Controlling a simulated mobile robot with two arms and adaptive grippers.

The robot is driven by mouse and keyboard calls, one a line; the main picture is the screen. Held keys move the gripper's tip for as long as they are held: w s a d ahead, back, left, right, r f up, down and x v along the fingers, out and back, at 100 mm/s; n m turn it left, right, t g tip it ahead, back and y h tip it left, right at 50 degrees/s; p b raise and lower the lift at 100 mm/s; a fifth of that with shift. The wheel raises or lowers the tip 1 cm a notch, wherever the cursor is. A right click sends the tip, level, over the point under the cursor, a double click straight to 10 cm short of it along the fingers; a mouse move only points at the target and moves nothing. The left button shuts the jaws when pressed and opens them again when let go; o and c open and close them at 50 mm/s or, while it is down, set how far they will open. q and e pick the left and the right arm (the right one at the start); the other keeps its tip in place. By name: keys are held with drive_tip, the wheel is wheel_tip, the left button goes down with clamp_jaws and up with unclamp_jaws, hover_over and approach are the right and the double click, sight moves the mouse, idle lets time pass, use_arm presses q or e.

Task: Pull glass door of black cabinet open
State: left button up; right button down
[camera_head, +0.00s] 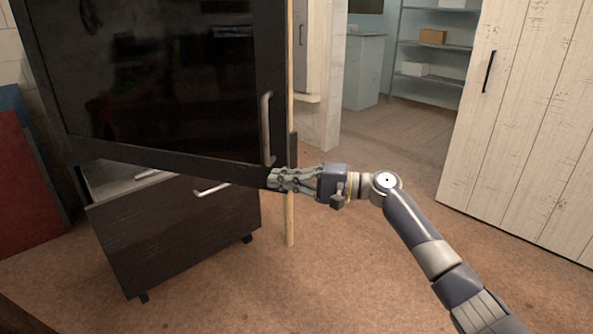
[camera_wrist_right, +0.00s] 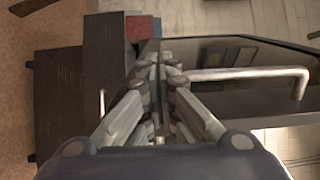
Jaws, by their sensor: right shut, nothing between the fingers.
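The black cabinet (camera_head: 175,230) stands at the left of the head view. Its dark glass door (camera_head: 170,85) stands ajar, with its lower edge angled out from the cabinet body and a gap showing behind it. The door's upright metal handle (camera_head: 266,128) is near its right edge and also shows in the right wrist view (camera_wrist_right: 245,74). My right gripper (camera_head: 274,178) is shut and empty at the door's lower right corner, just below the handle. In the right wrist view its fingers (camera_wrist_right: 160,62) lie beside the door frame; contact is unclear. My left gripper is out of view.
A lower drawer front with a metal handle (camera_head: 212,190) is under the door. A thin wooden post (camera_head: 290,215) stands behind the gripper. A white plank door (camera_head: 525,120) is at the right. The floor (camera_head: 345,240) between is open.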

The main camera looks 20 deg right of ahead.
drive_tip(key=shift+s+a+p, duration=0.3)
drive_tip(key=shift+s+a, duration=0.45)
drive_tip(key=shift+a, duration=0.05)
drive_tip(key=shift+s+a, duration=0.55)
drive_tip(key=shift+w+f, duration=0.1)
idle(0.7)
